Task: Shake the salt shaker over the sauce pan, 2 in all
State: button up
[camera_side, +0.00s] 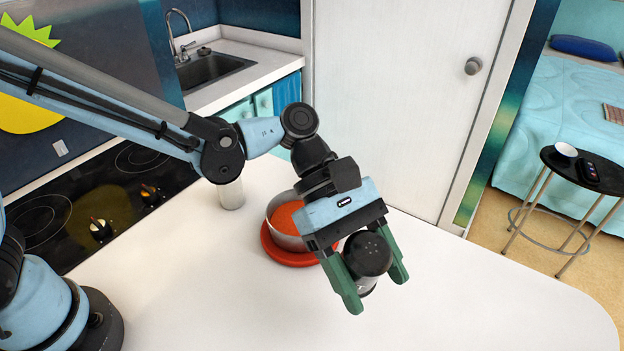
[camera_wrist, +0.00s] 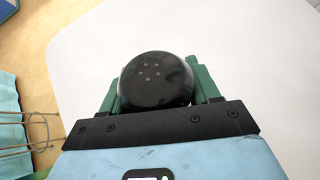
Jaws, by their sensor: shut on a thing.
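A salt shaker (camera_side: 367,254) with a black, holed cap is between the green fingers of my gripper (camera_side: 372,278). In the wrist view the shaker's cap (camera_wrist: 156,80) faces the camera, with a green finger on each side of it. My gripper is shut on the shaker, whose lower body is mostly hidden. The sauce pan (camera_side: 273,208) holds orange-red sauce (camera_side: 288,217) and sits on a round red mat (camera_side: 284,254). The gripper and shaker are to the right of the pan and nearer the camera, not over it. My wrist hides the pan's right side.
A pale cylinder (camera_side: 232,194) stands on the white counter (camera_side: 430,310) left of the pan. A black cooktop (camera_side: 70,215) with knobs lies further left. The counter right of my gripper is clear up to its rounded edge. A stool (camera_side: 584,172) stands beyond.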

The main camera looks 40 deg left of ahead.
jog(key=w+a+t+y, duration=0.5)
jog(key=a+y, duration=0.4)
jog(key=a, duration=0.2)
jog(key=w+a+r+m+t+y, duration=0.1)
jog(key=w+a+t+y, duration=0.5)
jog(key=a+y, duration=0.4)
jog(key=shift+w+a, duration=0.4)
jog(key=shift+w, duration=0.45)
jog(key=shift+r, duration=0.1)
notch_tip(320, 180, down, 3)
jog(key=shift+f, duration=0.1)
